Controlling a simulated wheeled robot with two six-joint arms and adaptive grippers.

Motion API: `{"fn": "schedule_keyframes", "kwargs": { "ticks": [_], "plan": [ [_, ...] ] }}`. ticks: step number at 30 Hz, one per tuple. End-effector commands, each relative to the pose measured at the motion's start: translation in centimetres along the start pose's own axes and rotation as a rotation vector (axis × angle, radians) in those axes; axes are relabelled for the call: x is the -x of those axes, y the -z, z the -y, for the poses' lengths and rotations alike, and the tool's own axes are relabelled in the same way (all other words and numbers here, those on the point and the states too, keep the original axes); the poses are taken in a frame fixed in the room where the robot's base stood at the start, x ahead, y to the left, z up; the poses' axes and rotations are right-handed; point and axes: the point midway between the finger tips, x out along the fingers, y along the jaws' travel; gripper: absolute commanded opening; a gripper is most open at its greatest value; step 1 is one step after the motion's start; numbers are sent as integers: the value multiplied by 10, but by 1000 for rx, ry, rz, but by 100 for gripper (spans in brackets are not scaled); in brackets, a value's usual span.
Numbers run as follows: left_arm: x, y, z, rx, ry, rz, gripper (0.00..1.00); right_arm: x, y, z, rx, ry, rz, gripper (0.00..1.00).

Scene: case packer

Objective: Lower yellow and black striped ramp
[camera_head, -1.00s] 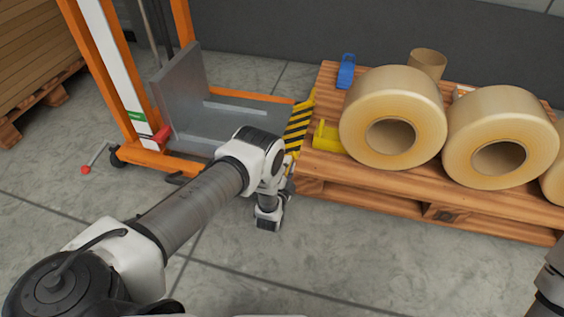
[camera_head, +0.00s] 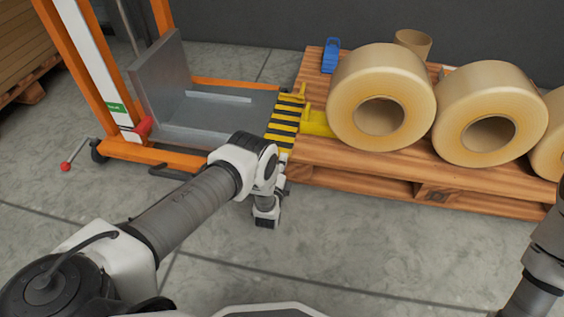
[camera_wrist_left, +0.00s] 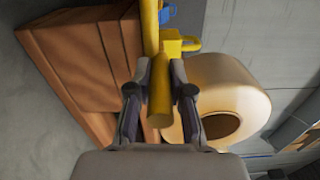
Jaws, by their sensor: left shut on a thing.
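The yellow and black striped ramp (camera_head: 283,125) lies nearly flat between the orange lift's grey platform (camera_head: 222,116) and the wooden pallet (camera_head: 330,160). In the left wrist view, my left gripper (camera_wrist_left: 160,72) is shut on a yellow bar (camera_wrist_left: 159,103), which passes between its fingers. In the head view my left wrist hides most of that gripper and the ramp's near edge. My right arm shows only at the right edge, and its gripper is out of frame.
Several large tan tape rolls (camera_head: 352,110) stand on the pallet, with a blue tool (camera_head: 330,56) and a cardboard core (camera_head: 413,42) behind. A yellow chock (camera_head: 316,122) sits beside the ramp. The floor in front is clear.

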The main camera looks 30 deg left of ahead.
Motion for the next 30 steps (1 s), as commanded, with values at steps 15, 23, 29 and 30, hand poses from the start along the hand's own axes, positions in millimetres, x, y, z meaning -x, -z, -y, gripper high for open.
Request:
{"fn": "schedule_keyframes", "kwargs": {
  "ticks": [15, 23, 29, 30],
  "plan": [
    [0, 0, -2, 1, -4, 1, 45, -1, 0, 0, 0, 0, 0, 51],
    [1, 0, -1, 1, -2, 0, 45, 0, 0, 0, 0, 0, 0, 51],
    [28, 1, -2, -1, -7, -1, 45, 0, 0, 0, 0, 0, 0, 51],
    [38, 1, -2, -1, -8, -2, 45, 0, 0, 0, 0, 0, 0, 51]
  ]
}}
